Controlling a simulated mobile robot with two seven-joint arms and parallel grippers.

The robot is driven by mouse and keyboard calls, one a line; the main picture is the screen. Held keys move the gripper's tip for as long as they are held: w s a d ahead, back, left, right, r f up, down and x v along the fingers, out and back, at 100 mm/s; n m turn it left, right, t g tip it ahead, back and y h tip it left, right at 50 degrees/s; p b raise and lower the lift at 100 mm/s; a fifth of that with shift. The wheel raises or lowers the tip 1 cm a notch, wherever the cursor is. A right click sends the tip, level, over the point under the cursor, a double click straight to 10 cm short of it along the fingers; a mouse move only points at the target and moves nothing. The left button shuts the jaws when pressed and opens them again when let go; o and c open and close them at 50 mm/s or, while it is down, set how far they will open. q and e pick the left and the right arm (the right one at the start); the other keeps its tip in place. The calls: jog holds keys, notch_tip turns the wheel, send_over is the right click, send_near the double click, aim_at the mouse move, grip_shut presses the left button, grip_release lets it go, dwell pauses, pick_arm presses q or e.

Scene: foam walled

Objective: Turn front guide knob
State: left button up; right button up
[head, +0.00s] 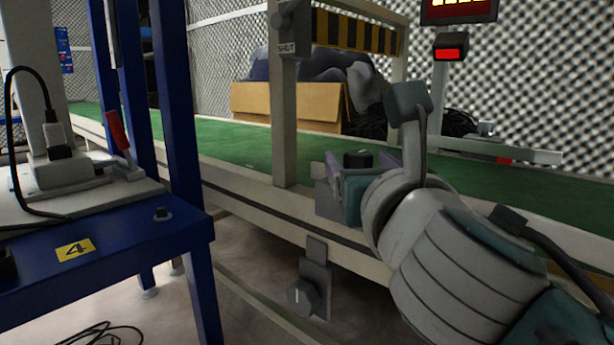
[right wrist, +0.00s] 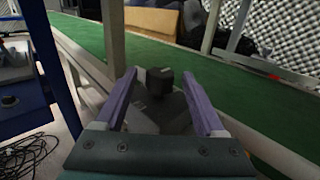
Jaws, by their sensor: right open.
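A black knob (head: 357,158) sits on a grey mount at the front rail of the green conveyor, and I take it to be the front guide knob. My right gripper (head: 360,165) is open at this knob, its purple fingers on either side. In the right wrist view the black knob (right wrist: 159,82) lies between the tips of the open right gripper (right wrist: 159,75). I cannot tell whether either finger touches it. A second, grey knob (head: 300,296) with a white mark hangs on a bracket below the rail. My left gripper is not in view.
A beige post (head: 284,120) with a "SHUT" switch stands just left of the gripper. The conveyor's green belt (head: 235,143) carries a cardboard box (head: 300,103) behind. A blue table (head: 120,245) stands at left. Cables (head: 100,333) lie on the floor.

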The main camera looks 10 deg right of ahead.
jog(key=shift+w+d, duration=0.1)
jog(key=shift+w, duration=0.75)
jog(key=shift+c, duration=0.4)
grip_shut()
